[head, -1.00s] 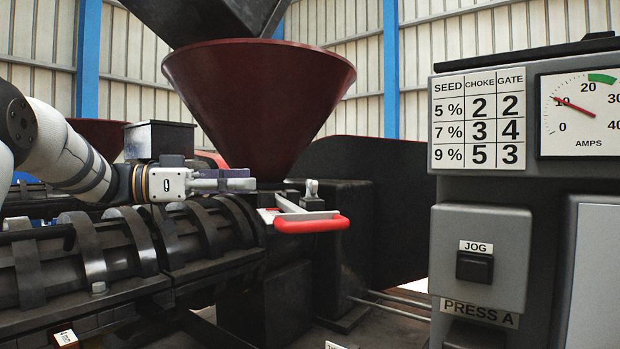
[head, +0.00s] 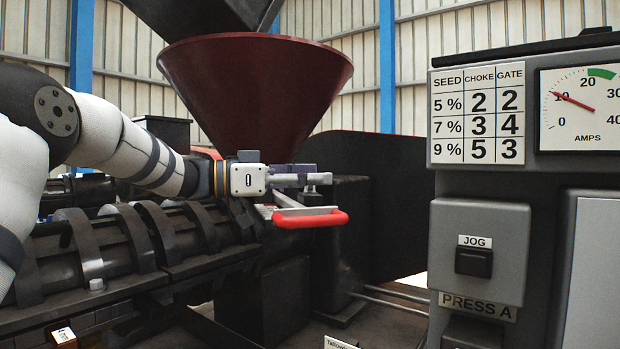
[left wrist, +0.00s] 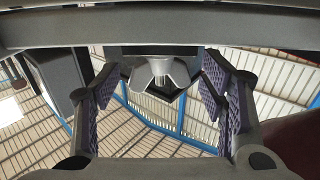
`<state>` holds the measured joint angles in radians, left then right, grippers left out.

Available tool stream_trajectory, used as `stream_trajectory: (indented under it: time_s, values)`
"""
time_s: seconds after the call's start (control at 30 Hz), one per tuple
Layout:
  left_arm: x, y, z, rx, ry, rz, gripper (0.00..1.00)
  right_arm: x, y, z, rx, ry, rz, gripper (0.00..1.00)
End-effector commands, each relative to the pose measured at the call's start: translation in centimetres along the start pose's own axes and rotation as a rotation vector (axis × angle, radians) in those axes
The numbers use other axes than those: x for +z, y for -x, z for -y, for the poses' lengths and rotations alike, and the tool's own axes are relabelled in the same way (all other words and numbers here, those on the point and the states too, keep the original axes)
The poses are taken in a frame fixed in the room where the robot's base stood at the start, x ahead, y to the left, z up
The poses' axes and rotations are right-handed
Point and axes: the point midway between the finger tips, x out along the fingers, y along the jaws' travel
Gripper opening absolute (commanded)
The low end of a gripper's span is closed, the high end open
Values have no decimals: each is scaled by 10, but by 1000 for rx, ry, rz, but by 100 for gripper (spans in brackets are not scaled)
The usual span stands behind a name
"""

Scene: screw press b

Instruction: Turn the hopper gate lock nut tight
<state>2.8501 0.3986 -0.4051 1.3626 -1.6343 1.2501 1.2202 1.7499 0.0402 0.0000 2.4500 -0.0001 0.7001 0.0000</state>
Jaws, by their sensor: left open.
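The lock nut (left wrist: 160,74) is a pale metal wing nut with two spread wings and a round middle. In the left wrist view it sits between my open fingers, with a gap on each side. Just below is the gate's flat metal bar with a red handle (head: 310,219). My left gripper is open and empty, its purple pads apart. My right gripper is not in view.
A grey control cabinet (head: 480,250) with a JOG button (head: 474,261), a seed table (head: 477,115) and an amps gauge (head: 580,108) stands at the right. The ribbed press barrel (head: 120,250) runs below my left arm. There is open room between handle and cabinet.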

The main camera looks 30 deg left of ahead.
Motion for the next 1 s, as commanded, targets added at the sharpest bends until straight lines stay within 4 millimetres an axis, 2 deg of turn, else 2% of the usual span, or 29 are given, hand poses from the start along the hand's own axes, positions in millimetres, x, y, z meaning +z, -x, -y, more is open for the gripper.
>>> stream_trajectory:
  time_s: [0.07, 0.27, 0.43, 0.73, 1.0]
  values:
    - [0, 0, 0, 0, 0, 0, 63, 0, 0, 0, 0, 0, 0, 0]
    - [0, 0, 0, 0, 0, 0, 17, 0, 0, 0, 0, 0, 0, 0]
    - [0, 0, 1, 21, 1, -2, 17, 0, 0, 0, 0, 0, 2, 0]
    - [3, -1, 2, 203, 2, 1, 16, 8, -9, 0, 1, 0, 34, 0]
    - [1, 1, 0, 216, 1, 2, 16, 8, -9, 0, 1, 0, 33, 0]
